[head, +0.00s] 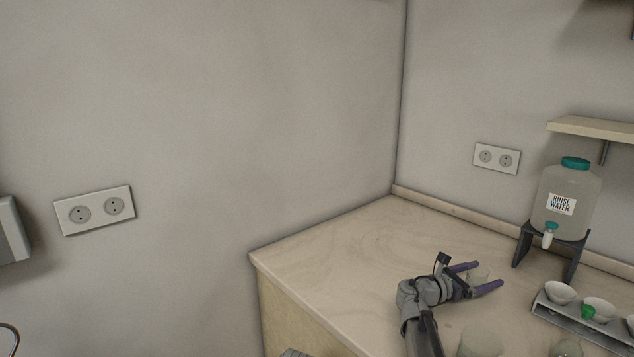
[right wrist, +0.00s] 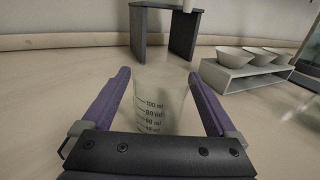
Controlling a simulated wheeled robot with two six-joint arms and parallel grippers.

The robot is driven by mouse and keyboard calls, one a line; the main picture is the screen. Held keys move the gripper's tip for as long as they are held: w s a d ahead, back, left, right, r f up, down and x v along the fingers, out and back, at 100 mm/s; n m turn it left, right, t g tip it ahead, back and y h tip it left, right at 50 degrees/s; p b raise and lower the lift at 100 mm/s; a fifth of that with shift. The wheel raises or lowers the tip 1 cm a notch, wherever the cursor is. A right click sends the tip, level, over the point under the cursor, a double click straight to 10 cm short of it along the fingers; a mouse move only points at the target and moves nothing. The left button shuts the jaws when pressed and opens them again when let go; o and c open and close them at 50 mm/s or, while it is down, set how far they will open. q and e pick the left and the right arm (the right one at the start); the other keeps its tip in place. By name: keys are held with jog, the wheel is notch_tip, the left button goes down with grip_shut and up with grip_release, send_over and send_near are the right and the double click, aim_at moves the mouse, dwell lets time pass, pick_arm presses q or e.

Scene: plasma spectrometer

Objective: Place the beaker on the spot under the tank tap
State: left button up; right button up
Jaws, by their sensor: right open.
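A clear beaker (right wrist: 160,104) with dark volume marks stands upright between the open fingers of my right gripper (right wrist: 160,95) in the right wrist view. Gaps show on both sides of it. In the head view the beaker (head: 480,274) is small and faint between the purple fingers of the right gripper (head: 482,276). The rinse water tank (head: 567,200) has a teal lid and sits on a dark stand (head: 574,246). Its white tap (head: 548,238) points down at the front. The stand (right wrist: 183,33) is beyond the beaker in the wrist view. My left gripper is not in view.
Cloudy containers (head: 481,342) are at the front edge of view. The counter (head: 350,245) is clear at left and before the stand.

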jog(key=shift+w+d+f, duration=0.15)
jog(key=shift+d, duration=0.45)
jog(key=shift+a, duration=0.1)
